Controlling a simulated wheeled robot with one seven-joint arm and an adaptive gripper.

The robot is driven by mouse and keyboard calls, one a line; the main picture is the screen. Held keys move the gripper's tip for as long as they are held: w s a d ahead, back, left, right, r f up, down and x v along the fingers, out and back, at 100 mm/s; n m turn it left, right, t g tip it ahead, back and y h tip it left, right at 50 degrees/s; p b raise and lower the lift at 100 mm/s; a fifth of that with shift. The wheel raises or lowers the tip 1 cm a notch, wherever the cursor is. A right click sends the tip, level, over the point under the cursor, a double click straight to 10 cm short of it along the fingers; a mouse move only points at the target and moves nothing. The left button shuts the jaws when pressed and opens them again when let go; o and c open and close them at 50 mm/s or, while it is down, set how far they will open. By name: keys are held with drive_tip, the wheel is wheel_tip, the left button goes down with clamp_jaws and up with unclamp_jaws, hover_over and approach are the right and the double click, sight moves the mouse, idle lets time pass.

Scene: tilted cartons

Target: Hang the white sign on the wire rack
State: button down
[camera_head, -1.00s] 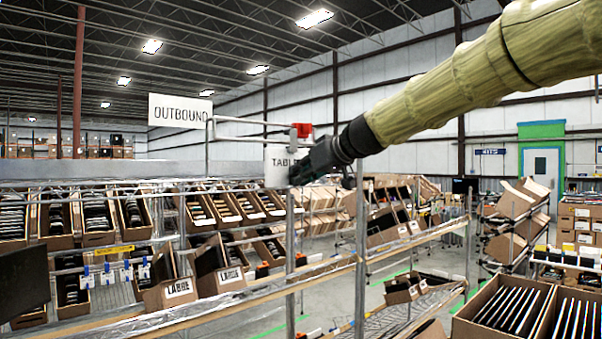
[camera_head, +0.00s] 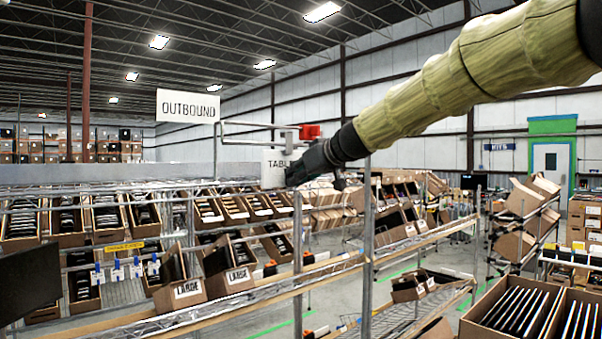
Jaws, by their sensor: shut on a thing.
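The white sign (camera_head: 273,167) with dark letters beginning "TABL" is upright near the middle of the head view. My gripper (camera_head: 296,172) comes in from the right and is shut on the sign's right side, hiding the rest of its lettering. The wire rack (camera_head: 297,240) has silver posts and rails and stands below and around the sign. The sign's upper edge is close to a thin grey rail with a red clip at its end; I cannot tell whether they touch.
An "OUTBOUND" sign (camera_head: 188,106) stands to the left of the white sign. Tilted cartons (camera_head: 236,279) fill the rack shelves. A red clip (camera_head: 310,132) is just above my gripper. Open boxes (camera_head: 510,308) stand at the lower right.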

drive_tip(key=shift+w+a+r+p, duration=0.1)
drive_tip(key=shift+w+a+p, duration=0.55)
drive_tip(key=shift+w, duration=0.2)
drive_tip(key=shift+w+a+p, duration=0.55)
drive_tip(key=shift+w+p, duration=0.2)
drive_tip(key=shift+w, duration=0.05)
drive_tip(key=shift+f+b, duration=1)
drive_tip(key=shift+b, duration=0.1)
drive_tip(key=c, duration=1.4)
unclamp_jaws()
